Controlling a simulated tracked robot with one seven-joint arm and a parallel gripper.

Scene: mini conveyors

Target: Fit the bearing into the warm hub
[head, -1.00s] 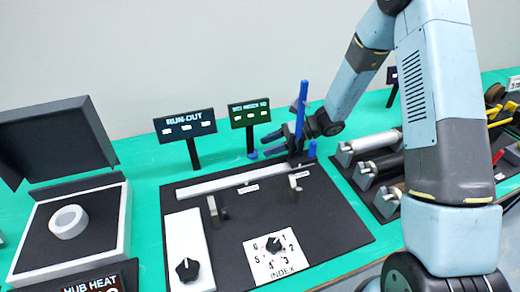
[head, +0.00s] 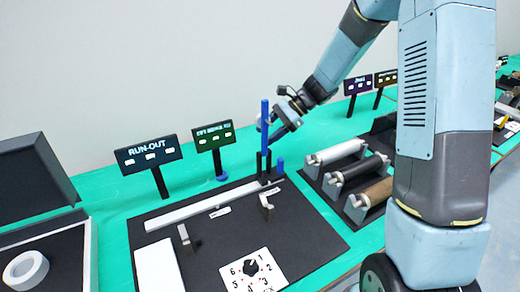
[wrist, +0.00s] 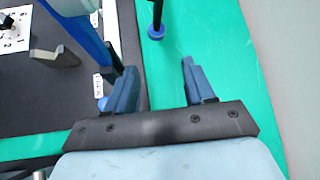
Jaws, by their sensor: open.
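A pale ring (head: 26,270), which looks like the hub, lies in the open heater box (head: 88,255) at the lower left of the head view. I cannot make out a bearing in either view. My gripper (head: 274,126) is at the back of the dark fixture board, beside the upright blue post (head: 265,112), which partly hides it. In the wrist view my gripper (wrist: 160,83) is open, with only green table between its fingers. The blue post (wrist: 76,32) passes close by the left finger; I cannot tell if they touch.
The fixture board (head: 300,225) carries a pale rail (head: 190,207), two brackets and an index dial (head: 251,267). The run-out sign (head: 148,152) and another sign (head: 215,136) stand behind it. Several rollers (head: 358,168) lie in holders to the right.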

